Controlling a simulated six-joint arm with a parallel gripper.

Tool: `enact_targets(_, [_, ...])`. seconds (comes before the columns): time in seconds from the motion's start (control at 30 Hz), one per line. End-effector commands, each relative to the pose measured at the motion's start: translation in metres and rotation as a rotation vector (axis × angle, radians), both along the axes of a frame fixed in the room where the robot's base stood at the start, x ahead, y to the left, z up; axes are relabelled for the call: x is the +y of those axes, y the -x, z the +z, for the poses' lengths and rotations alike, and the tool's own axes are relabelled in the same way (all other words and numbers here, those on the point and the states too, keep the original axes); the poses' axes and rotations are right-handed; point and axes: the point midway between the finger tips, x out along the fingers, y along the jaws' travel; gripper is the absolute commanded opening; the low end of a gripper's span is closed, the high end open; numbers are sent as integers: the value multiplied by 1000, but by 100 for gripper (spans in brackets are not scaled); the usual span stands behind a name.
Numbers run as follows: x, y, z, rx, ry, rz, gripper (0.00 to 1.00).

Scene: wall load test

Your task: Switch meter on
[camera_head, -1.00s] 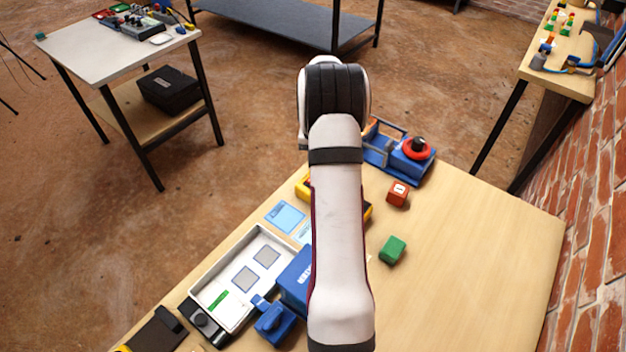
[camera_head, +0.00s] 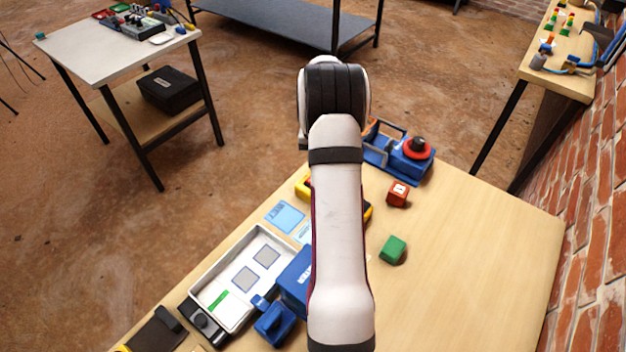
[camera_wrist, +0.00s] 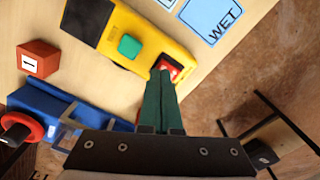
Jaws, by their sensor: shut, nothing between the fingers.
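The yellow meter (camera_wrist: 158,50) lies on the table in the wrist view, with a dark screen (camera_wrist: 88,18) at one end and a green button (camera_wrist: 130,46) in its middle. A red switch (camera_wrist: 173,68) sits at its other end. My gripper (camera_wrist: 160,72) is shut and empty, its dark green fingertips right at the red switch and covering part of it. I cannot tell whether they touch it or which way the switch is set. In the head view my arm hides most of the meter (camera_head: 303,187); only yellow edges show.
A red numbered cube (camera_head: 398,194), a green block (camera_head: 393,249) and a blue fixture with a red ring (camera_head: 417,151) are on the table (camera_head: 470,260). A white tray (camera_head: 205,292) and blue cards (camera_head: 285,216) lie left of my arm. The right side is clear.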

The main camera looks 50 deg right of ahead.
Motion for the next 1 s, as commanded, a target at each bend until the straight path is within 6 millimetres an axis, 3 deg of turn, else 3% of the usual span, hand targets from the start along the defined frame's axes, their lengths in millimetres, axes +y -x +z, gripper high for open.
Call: enact_targets(1.0, [0,0,-8,0,0,0,0])
